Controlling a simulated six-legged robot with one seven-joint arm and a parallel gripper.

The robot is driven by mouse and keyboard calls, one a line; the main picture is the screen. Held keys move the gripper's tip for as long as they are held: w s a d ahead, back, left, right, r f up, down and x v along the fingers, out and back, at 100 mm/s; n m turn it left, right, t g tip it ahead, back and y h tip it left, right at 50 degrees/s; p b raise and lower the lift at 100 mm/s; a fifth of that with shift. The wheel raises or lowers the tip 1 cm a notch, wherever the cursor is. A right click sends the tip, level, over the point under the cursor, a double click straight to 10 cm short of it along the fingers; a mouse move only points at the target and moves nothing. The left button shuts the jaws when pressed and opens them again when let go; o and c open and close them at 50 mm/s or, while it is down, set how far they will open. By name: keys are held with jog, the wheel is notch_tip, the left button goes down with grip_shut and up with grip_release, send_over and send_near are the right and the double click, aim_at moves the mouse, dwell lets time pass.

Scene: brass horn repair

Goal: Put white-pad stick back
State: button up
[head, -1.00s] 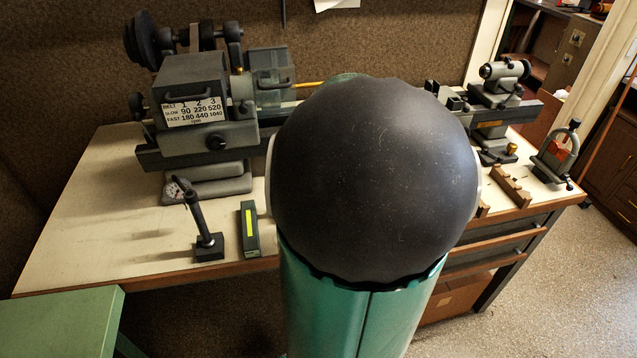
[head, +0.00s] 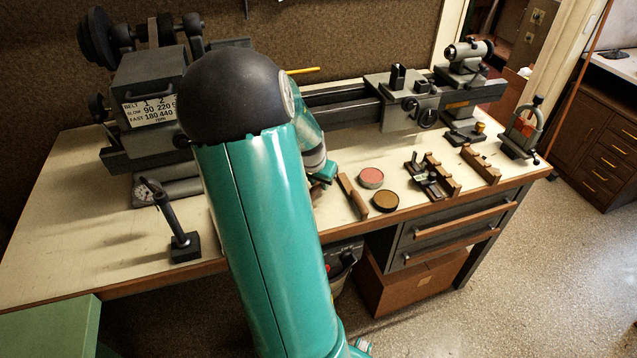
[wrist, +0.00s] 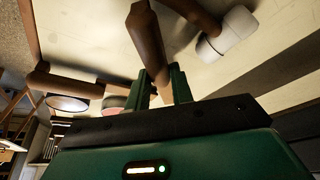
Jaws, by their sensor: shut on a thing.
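In the wrist view my gripper (wrist: 165,88) is shut on a brown wooden stick (wrist: 147,40), which runs up and away between the two green fingers. A second brown shaft with a white padded end (wrist: 228,32) shows to the upper right, apart from my fingers. In the head view my gripper (head: 324,173) is a small teal shape low over the bench, partly behind my arm. What it holds is hidden there.
The bench (head: 75,215) carries a lathe (head: 150,90), a dark stand (head: 180,235), a wooden bar (head: 352,196), a pink tin (head: 371,178), a brown tin (head: 385,201) and wooden notched racks (head: 480,165). A small press (head: 523,130) stands at the right end. Open bench lies at front left.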

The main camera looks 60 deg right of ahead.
jog(key=shift+f, duration=0.3)
jog(key=shift+f, duration=0.2)
jog(key=o, duration=0.9)
jog(key=shift+r, duration=0.1)
jog(key=v, duration=1.2)
jog(key=shift+r, duration=0.1)
jog(key=shift+a, duration=0.1)
